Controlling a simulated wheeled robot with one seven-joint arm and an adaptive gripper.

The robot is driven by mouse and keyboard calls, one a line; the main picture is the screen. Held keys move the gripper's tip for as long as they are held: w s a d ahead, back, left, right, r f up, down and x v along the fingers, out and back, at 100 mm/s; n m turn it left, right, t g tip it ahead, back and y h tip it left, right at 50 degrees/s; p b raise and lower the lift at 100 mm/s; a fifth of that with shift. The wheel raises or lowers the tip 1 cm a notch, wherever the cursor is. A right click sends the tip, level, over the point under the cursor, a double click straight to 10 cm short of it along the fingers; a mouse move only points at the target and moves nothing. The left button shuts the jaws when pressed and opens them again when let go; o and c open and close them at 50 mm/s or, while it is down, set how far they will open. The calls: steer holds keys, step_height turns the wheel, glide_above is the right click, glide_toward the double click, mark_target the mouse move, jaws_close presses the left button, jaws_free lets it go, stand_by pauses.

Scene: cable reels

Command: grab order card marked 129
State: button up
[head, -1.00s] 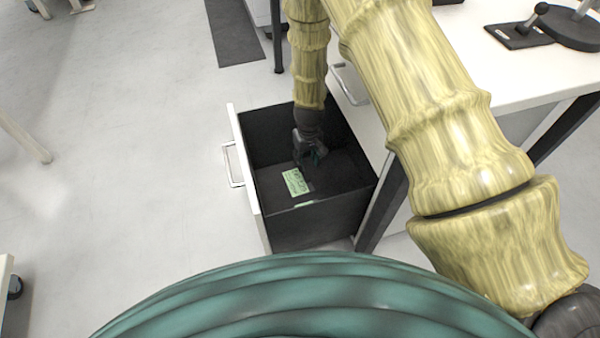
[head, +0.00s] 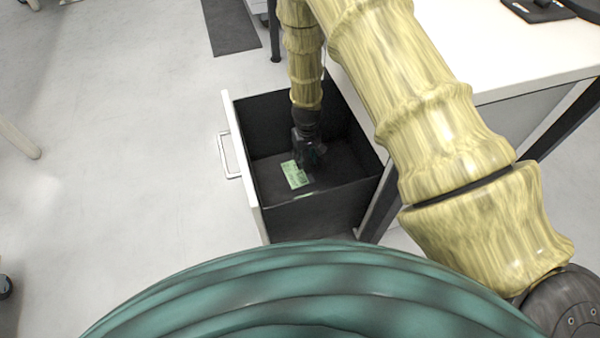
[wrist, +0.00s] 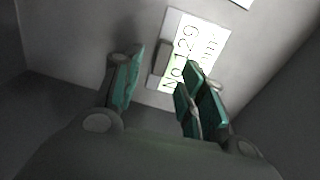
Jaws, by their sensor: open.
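The order card (head: 295,174) is pale green and lies on the floor of the open dark drawer (head: 268,178). In the wrist view the card (wrist: 199,36) reads "No 129" and lies beyond the fingertips, partly covered by the right-hand finger. My gripper (head: 308,158) is down inside the drawer, just beside the card in the head view. In the wrist view my gripper (wrist: 160,85) is open, its teal finger pads apart with nothing between them. A small dark block-like piece (wrist: 162,58) sits at the card's left edge.
The drawer's white front (head: 242,165) and side walls stand close around my gripper. A white worktop (head: 500,50) lies to the right, above the drawer. Part of another pale card (wrist: 243,3) shows at the wrist view's top edge.

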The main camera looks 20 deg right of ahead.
mark_target(305, 164)
steer(key=shift+w+f+b, duration=0.1)
steer(key=shift+f+b, duration=1)
steer(key=shift+f, duration=0.9)
jaws_close()
